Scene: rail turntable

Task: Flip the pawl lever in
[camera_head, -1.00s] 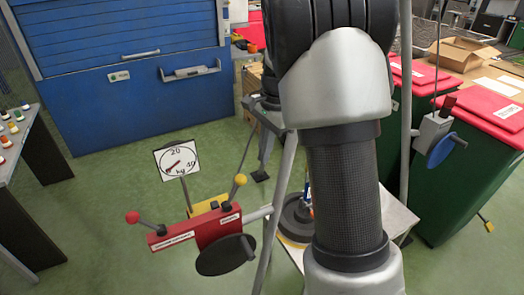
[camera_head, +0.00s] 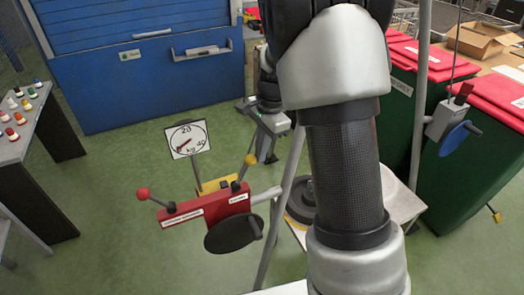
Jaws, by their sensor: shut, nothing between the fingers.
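A red box (camera_head: 200,210) is held on a slanted grey frame at lower centre. A lever with a red knob (camera_head: 142,194) sticks up from its left end, and a lever with a yellow knob (camera_head: 250,160) leans up at its right end. Both carry white labels too small to read, so I cannot tell which is the pawl lever. A black crank disc (camera_head: 233,234) is on the box's near side. My gripper (camera_head: 264,156) is shut and empty, pointing down behind and right of the yellow knob; its tips are small and appear apart from the knob.
A kg dial (camera_head: 187,139) stands behind the box, above a yellow block (camera_head: 216,185). A grey winch with a blue disc (camera_head: 453,138) hangs on a post at right, beside green bins (camera_head: 460,185). A table of coloured knobs (camera_head: 30,125) is at left. Green floor is open between.

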